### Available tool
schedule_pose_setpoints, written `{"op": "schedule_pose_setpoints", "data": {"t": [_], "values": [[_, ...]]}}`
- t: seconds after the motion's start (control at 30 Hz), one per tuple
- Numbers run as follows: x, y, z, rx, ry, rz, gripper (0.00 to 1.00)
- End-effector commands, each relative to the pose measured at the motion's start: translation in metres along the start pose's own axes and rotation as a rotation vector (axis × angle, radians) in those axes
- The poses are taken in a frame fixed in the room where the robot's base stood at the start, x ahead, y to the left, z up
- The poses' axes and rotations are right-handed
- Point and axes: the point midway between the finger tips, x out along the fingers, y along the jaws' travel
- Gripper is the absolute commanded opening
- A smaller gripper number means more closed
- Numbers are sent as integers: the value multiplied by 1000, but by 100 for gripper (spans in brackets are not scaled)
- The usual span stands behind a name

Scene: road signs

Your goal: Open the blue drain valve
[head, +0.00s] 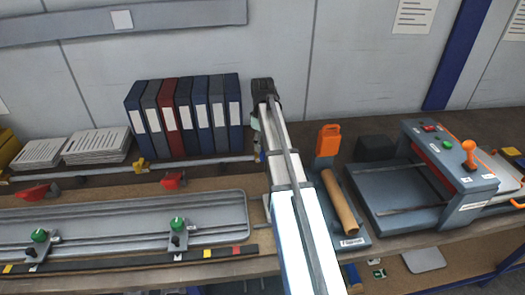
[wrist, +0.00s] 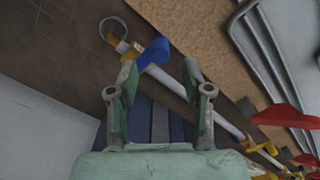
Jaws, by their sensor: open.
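The blue valve handle (wrist: 155,52) shows in the wrist view, beside a brass-yellow fitting on a white pipe (wrist: 228,124). My gripper (wrist: 160,68) is open, with its two green fingers spread. The blue handle lies at the fingertips, close to the left one; I cannot tell whether they touch. In the head view my arm reaches over the bench to the pipe (head: 205,161) and largely hides my gripper and the valve there.
Binders (head: 185,115) stand behind the pipe, left of my arm. Red handles (head: 173,180) and a grey tray with green knobs (head: 110,220) lie in front. A cardboard tube (head: 340,203) and a grey machine (head: 440,175) are at right.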

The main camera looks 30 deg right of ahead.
Motion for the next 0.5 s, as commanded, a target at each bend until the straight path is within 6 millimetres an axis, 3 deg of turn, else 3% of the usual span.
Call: {"op": "schedule_pose_setpoints", "data": {"t": [0.2, 0.5], "values": [[31, 0, 0, 0, -1, -1, 50], [51, 0, 0, 0, 0, 0, 50]]}}
